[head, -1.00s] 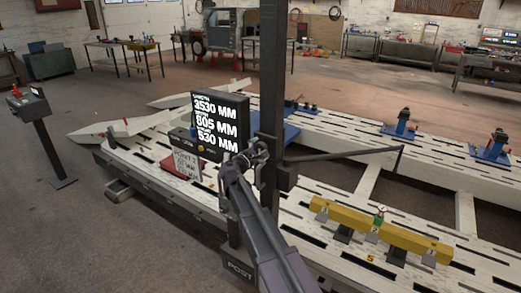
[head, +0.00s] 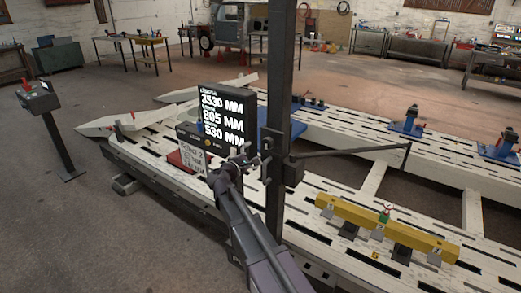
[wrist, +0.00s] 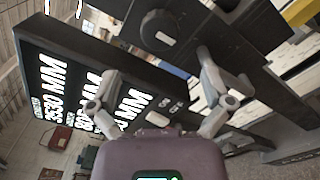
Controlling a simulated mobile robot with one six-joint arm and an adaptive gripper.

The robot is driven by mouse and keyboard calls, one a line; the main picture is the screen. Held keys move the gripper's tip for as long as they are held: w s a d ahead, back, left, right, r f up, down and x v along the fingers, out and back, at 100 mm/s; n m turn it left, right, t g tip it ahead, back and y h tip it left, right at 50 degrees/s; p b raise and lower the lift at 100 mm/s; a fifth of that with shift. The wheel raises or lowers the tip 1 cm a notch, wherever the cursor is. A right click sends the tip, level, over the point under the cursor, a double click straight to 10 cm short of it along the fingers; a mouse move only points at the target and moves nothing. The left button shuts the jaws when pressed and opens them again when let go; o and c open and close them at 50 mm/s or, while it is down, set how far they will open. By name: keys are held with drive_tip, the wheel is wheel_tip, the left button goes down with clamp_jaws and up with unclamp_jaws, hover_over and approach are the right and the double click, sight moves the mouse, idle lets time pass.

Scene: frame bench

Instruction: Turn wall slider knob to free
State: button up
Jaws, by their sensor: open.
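A dark round knob (wrist: 159,27) with a white pointer mark is on a dark block (wrist: 175,40) at the top of the wrist view. The mark slants toward the lower right; I see no readable "free" label beside it. My gripper (wrist: 158,66) is open and empty, its two fingers spread below the knob and apart from it in the picture. In the head view my gripper (head: 243,161) is just left of the dark slider block (head: 284,168) on the upright post (head: 280,80). The knob is too small to make out there.
A black display (head: 222,117) with white millimetre figures stands close left of my gripper. A thin dark arm (head: 350,152) reaches right from the post. The slotted white bench (head: 330,180) carries a yellow beam (head: 385,228). Open floor lies at the left.

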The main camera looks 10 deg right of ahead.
drive_tip(key=shift+v, duration=1.65)
drive_tip(key=s+d+f+m+g+y, duration=0.4)
drive_tip(key=s+d+f+m+g, duration=0.55)
drive_tip(key=s+d+f, duration=0.25)
drive_tip(key=s+a+f+m+g+y, duration=0.1)
drive_tip(key=s+f+m+g+y, duration=0.1)
drive_tip(key=s, duration=0.5)
drive_tip(key=s+a+f+m+g+y, duration=0.1)
drive_tip(key=s+f+m+y, duration=0.3)
drive_tip(key=s+m+y, duration=0.1)
drive_tip(key=shift+s+f+g+y, duration=0.35)
drive_tip(key=shift+s+y, duration=0.25)
drive_tip(key=shift+s, duration=0.4)
